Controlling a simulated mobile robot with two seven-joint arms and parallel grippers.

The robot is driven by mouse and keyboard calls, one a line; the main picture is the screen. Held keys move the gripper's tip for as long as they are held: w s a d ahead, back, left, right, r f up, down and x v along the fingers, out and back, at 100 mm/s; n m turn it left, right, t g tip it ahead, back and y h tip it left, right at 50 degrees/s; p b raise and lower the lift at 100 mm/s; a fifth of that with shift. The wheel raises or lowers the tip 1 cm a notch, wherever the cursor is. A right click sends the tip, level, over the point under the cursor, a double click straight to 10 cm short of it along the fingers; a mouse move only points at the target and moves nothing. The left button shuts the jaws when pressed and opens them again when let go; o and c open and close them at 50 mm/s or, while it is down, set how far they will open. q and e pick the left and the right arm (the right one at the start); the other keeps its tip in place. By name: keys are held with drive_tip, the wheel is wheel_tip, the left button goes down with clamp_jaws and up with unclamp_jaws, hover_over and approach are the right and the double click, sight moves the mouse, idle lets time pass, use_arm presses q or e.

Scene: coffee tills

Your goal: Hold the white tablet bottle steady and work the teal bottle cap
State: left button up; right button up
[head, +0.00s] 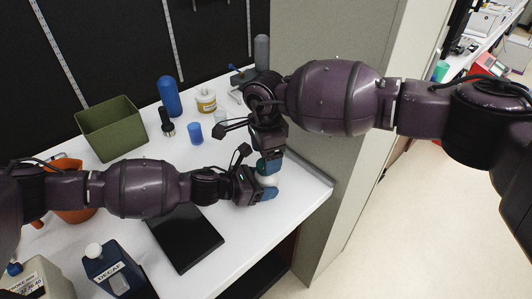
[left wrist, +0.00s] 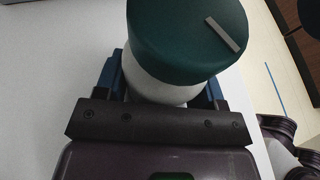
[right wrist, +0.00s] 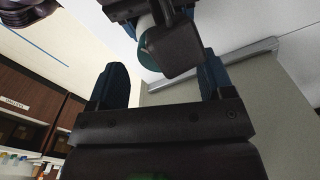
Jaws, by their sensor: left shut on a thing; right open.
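The white tablet bottle (left wrist: 152,84) stands between the blue fingers of my left gripper (head: 266,187), which is shut on it, near the right end of the white counter. The teal bottle cap (left wrist: 186,40) sits on top of the bottle, with a pale grey bar mark on its top. In the head view the cap is mostly hidden by my right gripper (head: 270,165). In the right wrist view my right gripper (right wrist: 163,82) is open, its fingers wide apart. The cap (right wrist: 150,56) shows beyond the gap between them, partly covered by a dark part of my left gripper.
A black flat pad (head: 187,240) lies left of the bottle. A dark blue decaf jug (head: 112,271) stands at the front. A green bin (head: 108,128), blue bottle (head: 170,97), blue cup (head: 194,133) and yellow jar (head: 206,102) stand behind. A grey partition (head: 325,160) rises at the right.

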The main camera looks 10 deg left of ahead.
drive_tip(key=n, duration=0.3)
drive_tip(key=shift+f, duration=0.1)
drive_tip(key=shift+f, duration=0.85)
drive_tip(key=c, duration=0.7)
drive_tip(key=shift+m, duration=0.3)
drive_tip(key=shift+c, duration=0.2)
